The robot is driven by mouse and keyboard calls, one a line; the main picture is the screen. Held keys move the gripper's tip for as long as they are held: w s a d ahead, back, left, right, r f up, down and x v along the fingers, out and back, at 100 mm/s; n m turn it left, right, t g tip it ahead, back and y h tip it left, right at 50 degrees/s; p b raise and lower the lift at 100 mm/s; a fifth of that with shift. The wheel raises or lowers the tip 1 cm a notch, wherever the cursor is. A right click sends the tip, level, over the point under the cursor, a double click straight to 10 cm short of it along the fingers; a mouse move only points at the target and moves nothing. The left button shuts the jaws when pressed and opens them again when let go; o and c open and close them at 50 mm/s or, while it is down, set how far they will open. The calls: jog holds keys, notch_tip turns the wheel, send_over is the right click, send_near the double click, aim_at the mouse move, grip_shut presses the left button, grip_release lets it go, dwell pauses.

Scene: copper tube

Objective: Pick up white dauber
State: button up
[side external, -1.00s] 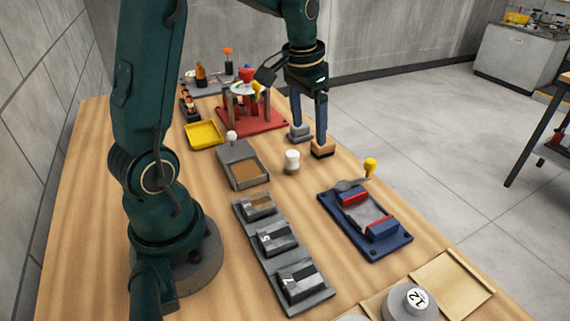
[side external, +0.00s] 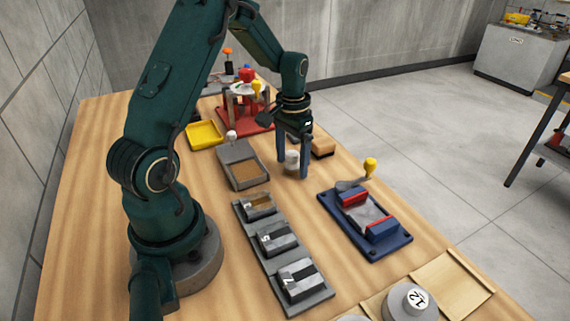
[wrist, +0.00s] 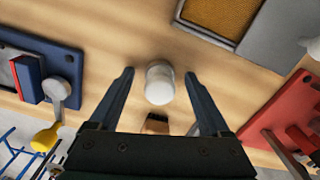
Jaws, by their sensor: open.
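The white dauber (side external: 292,161), a short white cylinder with a rounded top, stands upright on the wooden table. My gripper (side external: 292,169) is open, pointing down, with one finger on either side of it. In the wrist view, the dauber (wrist: 160,83) sits between the open fingers (wrist: 159,73), with a visible gap on both sides. Part of it is hidden by a finger in the side view.
A wooden block (side external: 323,147) lies just behind my gripper. A grey tray with a brown pad (side external: 246,171) is to the left. The blue clamp fixture (side external: 366,222) is at front right, and the red stand (side external: 262,123) is behind.

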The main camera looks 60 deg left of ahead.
aim_at(289, 152)
grip_shut()
jog(key=shift+r, duration=0.15)
jog(key=shift+r, duration=0.3)
jog(key=r, duration=0.3)
jog(key=shift+s+a+r, duration=0.25)
jog(key=shift+r, duration=0.15)
jog(key=s+a+r, duration=0.6)
jog(key=s, duration=0.3)
jog(key=shift+r, duration=0.2)
jog(key=shift+a, duration=0.1)
